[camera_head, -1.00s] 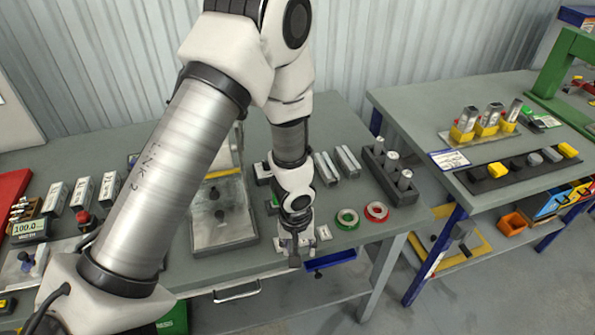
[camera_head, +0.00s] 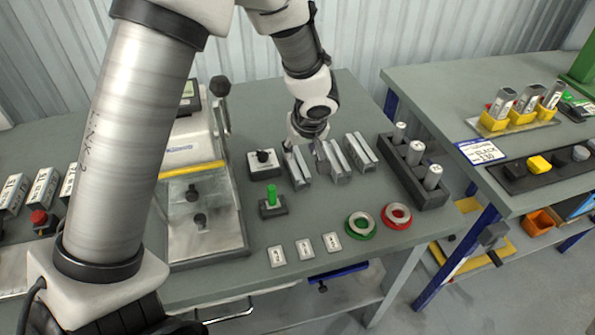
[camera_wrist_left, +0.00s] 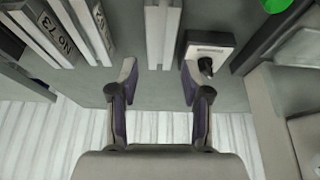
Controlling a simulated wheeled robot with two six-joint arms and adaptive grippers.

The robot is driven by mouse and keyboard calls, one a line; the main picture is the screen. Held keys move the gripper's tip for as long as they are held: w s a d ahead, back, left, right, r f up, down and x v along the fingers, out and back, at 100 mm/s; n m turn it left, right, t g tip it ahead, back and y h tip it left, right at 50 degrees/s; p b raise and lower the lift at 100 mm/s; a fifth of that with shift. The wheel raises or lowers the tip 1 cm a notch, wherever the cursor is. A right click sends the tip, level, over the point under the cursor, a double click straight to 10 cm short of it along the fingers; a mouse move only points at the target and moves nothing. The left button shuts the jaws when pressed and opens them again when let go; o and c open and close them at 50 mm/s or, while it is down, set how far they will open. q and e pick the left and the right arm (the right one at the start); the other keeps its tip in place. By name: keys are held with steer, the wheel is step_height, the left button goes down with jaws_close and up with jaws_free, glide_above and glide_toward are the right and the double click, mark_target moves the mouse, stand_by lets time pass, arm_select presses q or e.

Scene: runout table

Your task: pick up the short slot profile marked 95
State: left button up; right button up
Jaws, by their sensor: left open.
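Several grey slotted metal profiles lie on the table: one on the left (camera_head: 298,168), one in the middle (camera_head: 334,160) and one on the right (camera_head: 361,152). No mark 95 is legible on any of them; a profile at the left of the wrist view (camera_wrist_left: 50,32) reads "No 73". My left gripper (camera_head: 307,150) is open and empty at the back end of the left profile. In the left wrist view the open fingers (camera_wrist_left: 158,72) stand either side of the line of that profile (camera_wrist_left: 163,32), whose near end reaches toward the gap. My right gripper is out of view.
A box with a black knob (camera_wrist_left: 208,52) sits close beside one finger. A dark rack with metal cylinders (camera_head: 413,170) stands right of the profiles. Green (camera_head: 360,225) and red (camera_head: 397,216) rings and small numbered plates (camera_head: 305,249) lie in front.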

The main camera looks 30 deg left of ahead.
mark_target(296, 164)
arm_select(q)
steer(key=x, duration=0.8)
steer(key=shift+p, duration=0.35)
steer(key=shift+w+a+f, duration=0.1)
steer(key=shift+a+f, duration=0.1)
steer(key=shift+d+r, duration=0.1)
jaws_close()
